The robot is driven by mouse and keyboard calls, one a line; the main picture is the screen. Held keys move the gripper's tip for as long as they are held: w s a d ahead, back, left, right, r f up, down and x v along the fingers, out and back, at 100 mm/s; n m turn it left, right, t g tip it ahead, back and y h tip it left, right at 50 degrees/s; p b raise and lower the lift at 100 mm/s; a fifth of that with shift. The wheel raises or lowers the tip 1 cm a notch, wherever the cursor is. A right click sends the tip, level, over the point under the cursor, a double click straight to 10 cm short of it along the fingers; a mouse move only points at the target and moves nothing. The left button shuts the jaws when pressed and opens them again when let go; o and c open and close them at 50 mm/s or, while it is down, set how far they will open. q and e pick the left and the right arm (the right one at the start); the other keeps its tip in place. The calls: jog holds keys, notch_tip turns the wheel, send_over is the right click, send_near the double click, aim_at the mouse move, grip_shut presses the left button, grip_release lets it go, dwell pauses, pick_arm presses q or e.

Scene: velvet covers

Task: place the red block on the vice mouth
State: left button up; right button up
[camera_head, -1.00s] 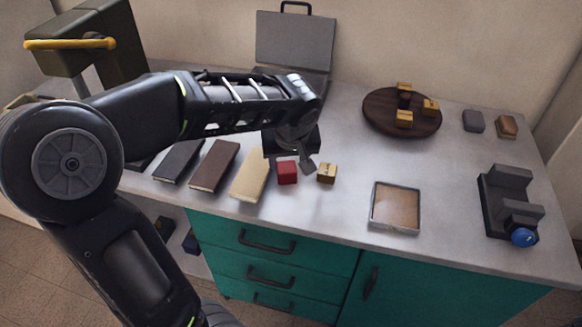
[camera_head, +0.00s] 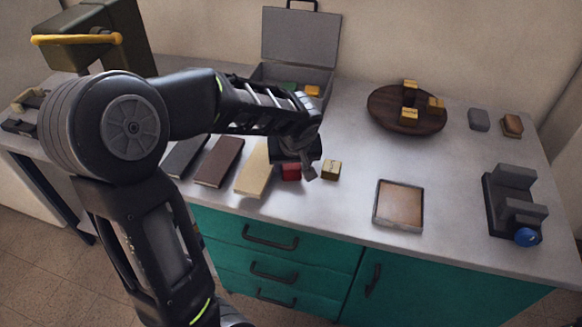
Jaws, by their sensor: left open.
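The red block (camera_head: 291,173) sits on the grey bench top, between a cream cover and a small yellow wooden block. My left gripper (camera_head: 297,168) is directly over the red block, with its open fingers pointing down and hiding the block's upper part. I cannot tell whether the fingers touch it. The vice (camera_head: 515,205), dark grey with a blue knob, stands at the right end of the bench. Its mouth, between two raised jaws, looks empty. My right gripper is not in view.
A yellow wooden block (camera_head: 331,170) stands just right of my left gripper. Dark, brown (camera_head: 219,162) and cream (camera_head: 254,170) covers lie left. A framed tray (camera_head: 376,205) lies between block and vice. A round wooden board (camera_head: 378,118) holds yellow blocks. An open grey case (camera_head: 299,38) stands behind.

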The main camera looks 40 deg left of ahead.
aim_at(291, 168)
pick_arm(q)
jog(key=shift+x, duration=1.15)
jog(key=shift+c, duration=0.4)
grip_shut()
notch_tip(291, 168, up, 10)
jog(key=shift+r, duration=0.1)
dwell(0.5)
